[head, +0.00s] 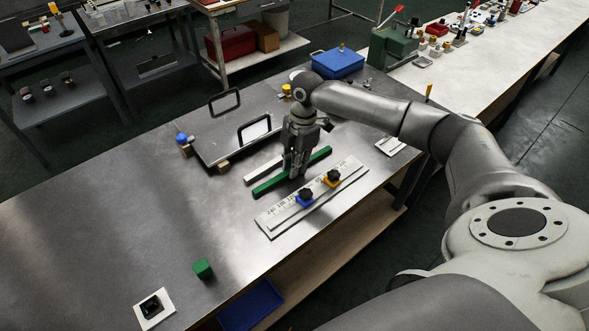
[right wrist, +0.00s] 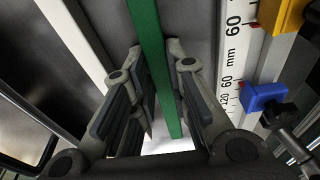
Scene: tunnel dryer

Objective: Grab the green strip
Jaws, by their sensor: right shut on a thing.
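The green strip (head: 271,183) lies on the steel bench between a pale strip and a white ruler plate. It also runs lengthwise through the right wrist view (right wrist: 147,30). My right gripper (head: 296,172) points down over the strip's middle, with its fingers on either side of it. The right wrist view shows the two fingers (right wrist: 160,98) closed in on the strip's edges; the strip still appears to lie at bench level. The fingers hide a short part of the strip in the head view. My left gripper is not in view.
The pale strip (head: 262,168) lies just behind the green one. The ruler plate (head: 268,220) with blue (head: 304,200) and yellow (head: 331,179) sliders lies close in front. A plate with handles (head: 215,136) stands behind. A green cube (head: 203,268) sits near the front edge. The left bench area is clear.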

